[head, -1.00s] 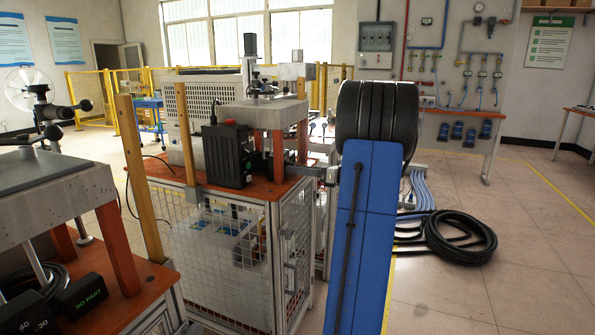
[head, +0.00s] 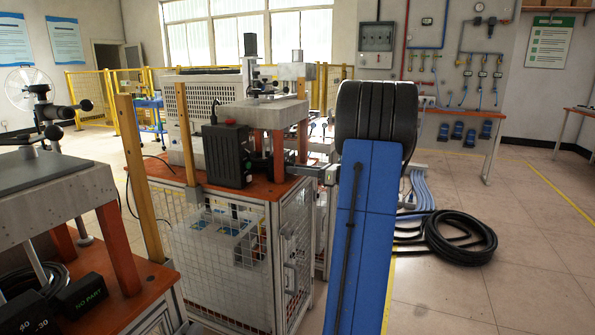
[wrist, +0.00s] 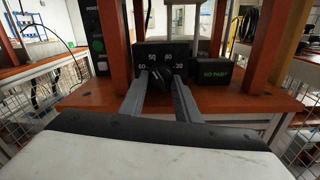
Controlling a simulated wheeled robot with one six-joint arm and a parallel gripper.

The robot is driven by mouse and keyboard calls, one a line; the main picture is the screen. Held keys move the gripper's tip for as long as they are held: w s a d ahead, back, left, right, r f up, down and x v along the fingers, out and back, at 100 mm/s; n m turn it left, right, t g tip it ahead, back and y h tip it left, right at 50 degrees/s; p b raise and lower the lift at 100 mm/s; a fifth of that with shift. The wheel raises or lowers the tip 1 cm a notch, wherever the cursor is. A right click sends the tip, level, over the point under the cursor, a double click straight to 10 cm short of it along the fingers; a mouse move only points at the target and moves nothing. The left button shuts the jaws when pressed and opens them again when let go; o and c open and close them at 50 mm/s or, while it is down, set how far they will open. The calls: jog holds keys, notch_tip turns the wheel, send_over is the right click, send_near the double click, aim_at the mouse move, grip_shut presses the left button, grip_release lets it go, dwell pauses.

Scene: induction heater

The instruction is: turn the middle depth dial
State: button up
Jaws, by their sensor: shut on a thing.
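In the wrist view a black dial (wrist: 160,76) sits on the front of a dark box (wrist: 163,50) with white numbers around it; 50, 60 and 30 can be read. My gripper (wrist: 162,83) has its two grey fingers on either side of the dial, shut on it. The dial's pointer and exact setting are too dark to tell. In the head view my gripper (head: 303,169) reaches left into the middle station, above its orange-brown top (head: 262,190). The dial is hidden there.
A black box marked NO PART (wrist: 217,73) stands right of the dial. Orange posts (wrist: 116,45) flank the space. In the head view a black control box (head: 227,155) stands on the station, another station (head: 60,200) is at left, and a hose coil (head: 460,238) lies on the floor.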

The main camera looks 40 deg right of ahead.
jog(key=n, duration=0.3)
jog(key=shift+n, duration=0.4)
jog(key=shift+d+n, duration=0.1)
jog(key=shift+n, duration=1.8)
jog(key=o, duration=1)
jog(key=shift+o, duration=0.2)
jog(key=v, duration=1.7)
jog(key=shift+s+r, duration=0.25)
jog(key=shift+r, duration=0.05)
